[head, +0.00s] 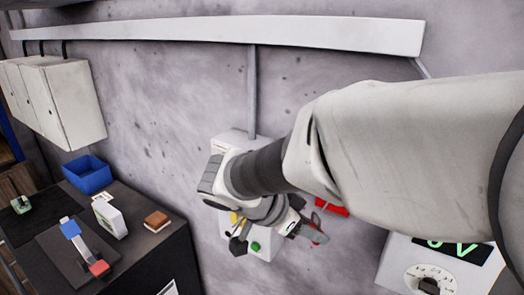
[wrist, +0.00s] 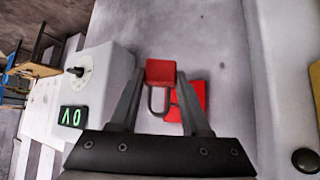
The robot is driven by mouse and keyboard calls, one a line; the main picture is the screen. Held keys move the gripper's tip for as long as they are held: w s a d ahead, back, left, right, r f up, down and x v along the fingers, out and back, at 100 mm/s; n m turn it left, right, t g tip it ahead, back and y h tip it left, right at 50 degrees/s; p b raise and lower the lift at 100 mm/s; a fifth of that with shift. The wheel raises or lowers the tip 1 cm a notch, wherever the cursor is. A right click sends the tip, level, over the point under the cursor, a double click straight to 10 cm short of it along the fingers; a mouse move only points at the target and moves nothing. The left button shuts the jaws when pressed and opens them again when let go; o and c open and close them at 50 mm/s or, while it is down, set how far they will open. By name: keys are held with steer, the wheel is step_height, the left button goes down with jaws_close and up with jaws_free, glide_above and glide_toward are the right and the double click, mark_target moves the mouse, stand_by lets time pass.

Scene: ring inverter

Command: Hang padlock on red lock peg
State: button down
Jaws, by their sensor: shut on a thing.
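A red padlock (wrist: 160,72) with a grey shackle (wrist: 158,100) sits between the fingertips of my gripper (wrist: 160,85) in the wrist view. My gripper is shut on it. A red plate (wrist: 198,100) on the wall lies behind the padlock, partly hidden by a finger and the shackle. In the head view the red plate (head: 331,207) shows just above my gripper (head: 314,236), and a bit of the red padlock (head: 319,239) shows at the fingertips. I cannot make out a peg on the plate or whether the padlock touches it.
A grey wall box with a green button (head: 255,247) is partly behind my arm. A box with a green display and dial (head: 437,265) is at lower right. A dark bench (head: 150,262) at left holds a blue bin (head: 88,174), a brown block (head: 157,220) and tools.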

steer(key=shift+w+d+p, duration=0.55)
steer(key=shift+w, duration=0.2)
steer(key=shift+w+d+p, duration=0.5)
steer(key=shift+w+d, duration=0.05)
steer(key=shift+w, duration=0.15)
steer(key=w+f+b, duration=0.1)
steer(key=b, duration=0.1)
steer(key=shift+d+b, duration=0.3)
steer(key=shift+b, duration=0.1)
steer(key=shift+c, duration=1.4)
jaws_free()
steer(key=shift+a+r, duration=0.1)
steer(key=shift+r, duration=0.05)
